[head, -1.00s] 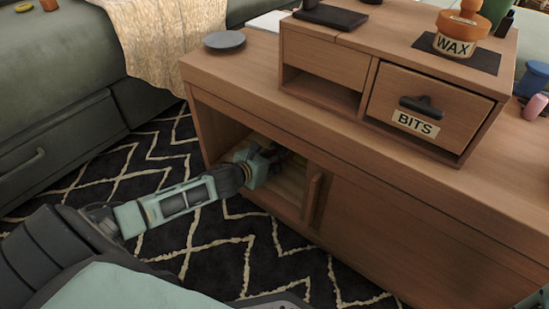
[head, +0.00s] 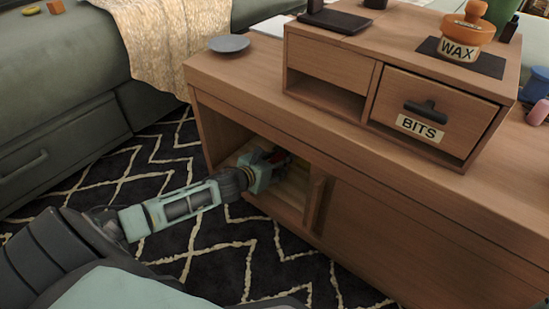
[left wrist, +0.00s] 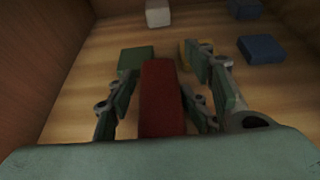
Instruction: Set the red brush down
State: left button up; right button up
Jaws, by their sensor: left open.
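The red brush (left wrist: 162,100) lies lengthwise between the fingers of my left gripper (left wrist: 164,70) in the left wrist view, above or on the cabinet's wooden floor; contact with the floor is hard to tell. The fingers are open, one on each side of it. In the head view my left gripper (head: 268,170) reaches into the open left bay of the wooden cabinet (head: 400,235), and a bit of the red brush (head: 279,155) shows by the fingers. My right gripper is not in view.
In the bay, a green block (left wrist: 136,58) lies left of the brush, a yellowish block (left wrist: 184,54) right of it, a blue block (left wrist: 262,49) farther right and a white block (left wrist: 158,13) at the back. A sliding door (head: 317,200) bounds the opening's right side.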

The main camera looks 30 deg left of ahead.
pick_arm(q)
jog(key=shift+s+f, duration=0.2)
jog(key=shift+s, duration=0.15)
jog(key=p+v, duration=0.2)
jog(key=v, duration=0.1)
jog(key=p+v, duration=0.2)
jog(key=v, duration=0.2)
jog(key=r+p+v, duration=0.1)
jog(key=p+v, duration=0.2)
jog(key=v, duration=0.1)
jog(key=shift+w, duration=0.15)
jog(key=shift+s+r, duration=0.15)
jog(key=shift+s, duration=0.3)
